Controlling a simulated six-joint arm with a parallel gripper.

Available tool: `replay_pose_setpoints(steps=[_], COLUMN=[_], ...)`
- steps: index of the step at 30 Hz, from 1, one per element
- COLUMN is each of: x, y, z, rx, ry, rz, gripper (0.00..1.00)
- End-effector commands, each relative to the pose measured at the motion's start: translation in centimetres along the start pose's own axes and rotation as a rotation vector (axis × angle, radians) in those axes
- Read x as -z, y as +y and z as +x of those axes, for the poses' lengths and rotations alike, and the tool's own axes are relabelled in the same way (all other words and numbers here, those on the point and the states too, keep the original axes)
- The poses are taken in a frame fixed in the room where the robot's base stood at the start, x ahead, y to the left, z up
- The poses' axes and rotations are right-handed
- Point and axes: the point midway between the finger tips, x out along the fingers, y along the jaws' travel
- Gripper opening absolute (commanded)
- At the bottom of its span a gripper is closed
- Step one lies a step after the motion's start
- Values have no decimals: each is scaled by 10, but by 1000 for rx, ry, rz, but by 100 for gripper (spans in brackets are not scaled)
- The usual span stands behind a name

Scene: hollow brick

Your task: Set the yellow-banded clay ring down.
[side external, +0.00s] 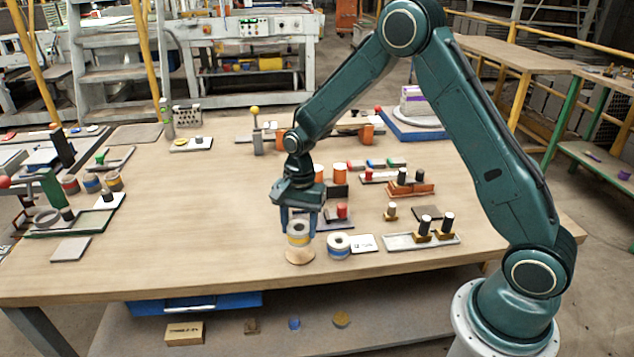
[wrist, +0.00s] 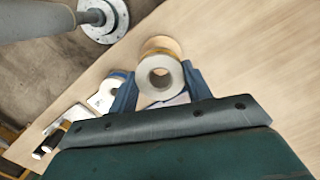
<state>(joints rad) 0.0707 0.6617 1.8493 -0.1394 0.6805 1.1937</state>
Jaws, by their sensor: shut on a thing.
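The yellow-banded clay ring (side external: 298,239) is pale, with a yellow band around its side and a hole through its middle. My gripper (side external: 298,224) points down and is shut on it, one finger on each side. The ring's open top also shows between the fingers in the wrist view (wrist: 160,78). A round light wooden piece (side external: 300,257) is directly below the ring in the side view. I cannot tell whether the ring touches it or hangs just above it.
A blue-banded ring (side external: 339,246) stands close to the right, beside a white label card (side external: 363,243). A grey tray (side external: 400,243) with dark-topped pegs lies farther right. A red block (side external: 342,211) is behind.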

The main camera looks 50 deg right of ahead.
Motion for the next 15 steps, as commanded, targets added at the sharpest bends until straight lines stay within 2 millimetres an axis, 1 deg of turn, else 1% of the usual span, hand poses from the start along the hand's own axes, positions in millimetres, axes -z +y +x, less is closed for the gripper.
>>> replay_pose_setpoints(steps=[5,12,15], x=[1,4,5], y=[0,0,0], z=[8,35,41], rx=[-2,-2,0], ry=[-1,-2,-1], rz=[0,0,0], gripper=[23,23,23])
